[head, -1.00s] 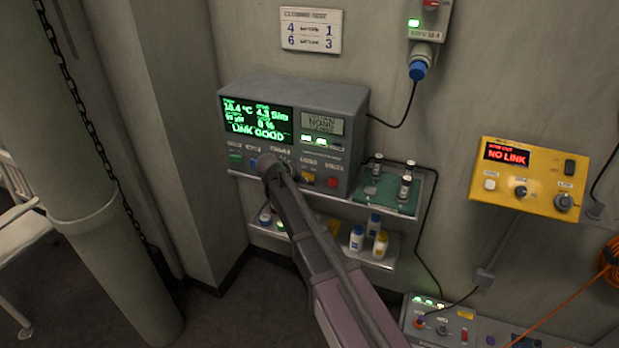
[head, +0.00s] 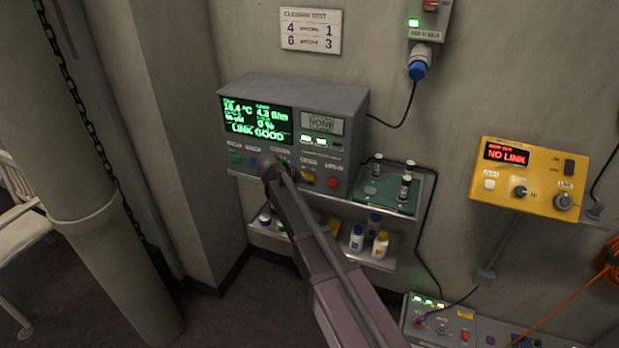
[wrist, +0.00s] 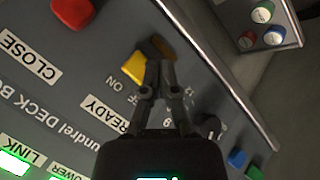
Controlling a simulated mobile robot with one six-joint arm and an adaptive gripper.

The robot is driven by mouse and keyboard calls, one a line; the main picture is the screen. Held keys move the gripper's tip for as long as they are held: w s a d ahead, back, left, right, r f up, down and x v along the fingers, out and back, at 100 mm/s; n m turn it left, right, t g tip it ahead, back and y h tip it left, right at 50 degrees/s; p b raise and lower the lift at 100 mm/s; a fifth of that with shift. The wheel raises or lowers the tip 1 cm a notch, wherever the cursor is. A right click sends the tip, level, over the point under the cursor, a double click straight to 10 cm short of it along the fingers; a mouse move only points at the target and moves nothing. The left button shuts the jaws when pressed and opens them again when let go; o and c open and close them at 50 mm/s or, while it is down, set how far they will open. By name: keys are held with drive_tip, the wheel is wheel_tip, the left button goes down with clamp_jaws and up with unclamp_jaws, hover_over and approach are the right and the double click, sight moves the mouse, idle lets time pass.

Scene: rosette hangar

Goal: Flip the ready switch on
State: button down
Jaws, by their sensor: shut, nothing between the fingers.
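The ready switch (wrist: 134,68) is a yellow rocker on the grey deck box, beside the READY label (wrist: 103,115) and the ON and OFF marks in the wrist view. Its far side looks darker orange-brown. My gripper (wrist: 154,66) is shut and empty, with its fingertips at the edge of the switch, overlapping it in the picture. I cannot tell whether they touch, or which way the switch is set. In the head view the yellow switch (head: 308,177) shows on the deck box (head: 345,100) front, and my arm hides the fingers.
A red button (wrist: 73,11) sits beside the switch, and a black knob (wrist: 210,126) lies on its other side. A shelf with a green tray (head: 380,195) is right of the box. Bottles (head: 357,238) stand on a lower shelf. A yellow NO LINK box (head: 530,178) hangs further right.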

drive_tip(key=shift+w, duration=0.1)
idle(0.3)
drive_tip(key=shift+w+d, duration=0.15)
drive_tip(key=shift+w, duration=0.15)
drive_tip(key=shift+w+d+r, duration=0.15)
drive_tip(key=shift+w, duration=0.2)
idle(1.0)
drive_tip(key=shift+s, duration=0.15)
drive_tip(key=shift+s+a+f, duration=0.15)
drive_tip(key=shift+a+f, duration=0.05)
drive_tip(key=shift+a, duration=0.15)
drive_tip(key=shift+s, duration=0.15)
drive_tip(key=s, duration=0.1)
drive_tip(key=s+a, duration=0.1)
drive_tip(key=s, duration=0.1)
drive_tip(key=s+a, duration=0.1)
drive_tip(key=shift+s+a, duration=0.15)
drive_tip(key=shift+s, duration=0.1)
idle(0.6)
